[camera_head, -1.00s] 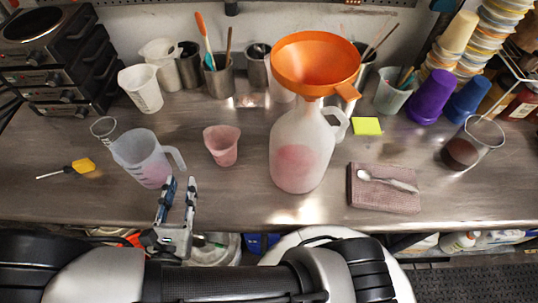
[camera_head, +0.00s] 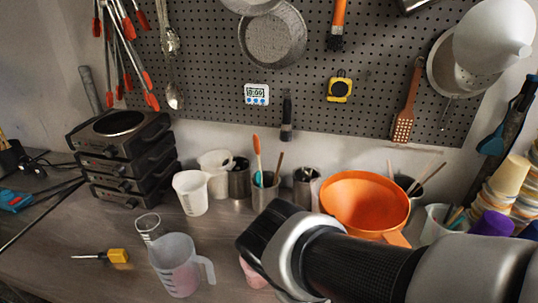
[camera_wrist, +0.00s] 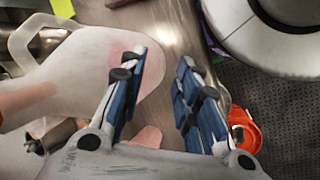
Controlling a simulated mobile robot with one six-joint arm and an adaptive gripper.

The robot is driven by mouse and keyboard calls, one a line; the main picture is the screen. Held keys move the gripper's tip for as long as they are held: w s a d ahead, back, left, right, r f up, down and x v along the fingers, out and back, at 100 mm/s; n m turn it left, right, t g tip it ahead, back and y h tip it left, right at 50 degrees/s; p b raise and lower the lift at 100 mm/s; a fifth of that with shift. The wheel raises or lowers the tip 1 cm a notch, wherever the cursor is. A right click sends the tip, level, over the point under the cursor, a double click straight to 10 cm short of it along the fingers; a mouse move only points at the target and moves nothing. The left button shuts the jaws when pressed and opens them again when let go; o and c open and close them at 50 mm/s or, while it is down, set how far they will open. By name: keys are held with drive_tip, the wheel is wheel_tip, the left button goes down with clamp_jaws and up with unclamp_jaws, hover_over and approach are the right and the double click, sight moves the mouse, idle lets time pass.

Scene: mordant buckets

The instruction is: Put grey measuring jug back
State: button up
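The grey measuring jug (camera_head: 176,268) is translucent with pinkish contents. It stands upright on the bench at the lower left of the head view, its handle to the right. My arm crosses the lower right of that view, and my gripper is not visible there. In the wrist view my gripper (camera_wrist: 160,75) is open with blue-padded fingers apart and nothing held between them. A large white jug with pink contents (camera_wrist: 70,75) is beyond the left finger. I cannot make out the grey jug in the wrist view.
White jugs (camera_head: 191,192) and metal utensil cups stand behind. An orange funnel (camera_head: 364,203) is behind my arm. A pegboard (camera_head: 300,100) with hung tools covers the wall.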

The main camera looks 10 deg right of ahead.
wheel_tip(320, 180, up, 6)
drive_tip(key=a+m+t+y, duration=0.1)
drive_tip(key=m+t+y, duration=0.3)
drive_tip(key=m, duration=0.2)
drive_tip(key=shift+s+t+y, duration=0.3)
drive_tip(key=shift+s, duration=0.05)
drive_tip(key=shift+a, duration=0.1)
